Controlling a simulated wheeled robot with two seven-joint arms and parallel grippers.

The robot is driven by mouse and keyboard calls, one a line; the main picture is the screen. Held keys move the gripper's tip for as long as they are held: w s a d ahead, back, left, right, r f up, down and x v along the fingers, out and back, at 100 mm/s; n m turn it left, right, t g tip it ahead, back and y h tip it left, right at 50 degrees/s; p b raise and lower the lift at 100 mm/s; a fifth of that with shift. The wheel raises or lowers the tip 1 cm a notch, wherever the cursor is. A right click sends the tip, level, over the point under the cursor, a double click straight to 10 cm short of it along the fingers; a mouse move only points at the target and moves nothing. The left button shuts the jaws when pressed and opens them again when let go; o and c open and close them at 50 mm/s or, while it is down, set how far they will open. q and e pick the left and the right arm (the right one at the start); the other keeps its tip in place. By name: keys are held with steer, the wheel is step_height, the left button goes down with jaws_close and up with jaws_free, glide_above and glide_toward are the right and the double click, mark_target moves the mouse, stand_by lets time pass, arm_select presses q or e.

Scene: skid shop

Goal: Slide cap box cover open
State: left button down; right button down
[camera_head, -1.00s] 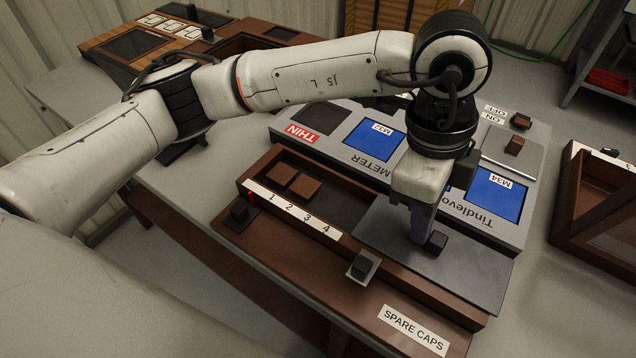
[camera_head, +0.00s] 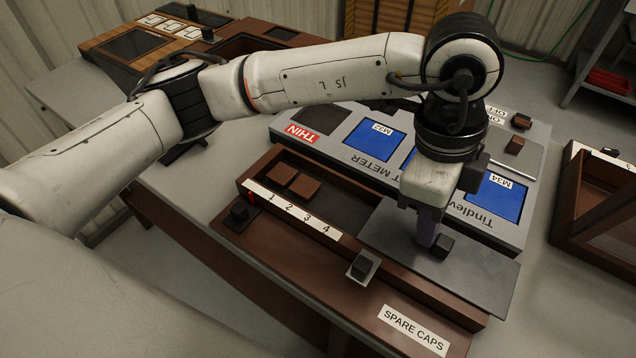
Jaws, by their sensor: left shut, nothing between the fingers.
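The cap box (camera_head: 400,299) is a brown wooden tray labelled SPARE CAPS, with a numbered strip 1 to 4 along its front. Its grey cover plate (camera_head: 470,283) lies over the right part, and its right end sticks out past the box. A small black knob (camera_head: 442,246) stands on the cover. The left part of the box is uncovered and shows two brown caps (camera_head: 305,186). My left gripper (camera_head: 428,238) points down over the cover, shut, with its fingers beside the left side of the knob; whether they touch is hard to tell. My right gripper is not in view.
A grey meter panel (camera_head: 375,139) with blue screens stands close behind the box. A brown case (camera_head: 590,205) sits to the right, with bare table between. A wooden console (camera_head: 135,45) is at the back left.

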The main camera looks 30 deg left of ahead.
arm_select(q)
steer(key=shift+a, duration=0.15)
steer(key=shift+a, duration=0.25)
steer(key=shift+r, duration=0.1)
step_height(320, 180, up, 8)
steer(key=p, duration=0.5)
steer(key=shift+f, duration=0.2)
stand_by(0.3)
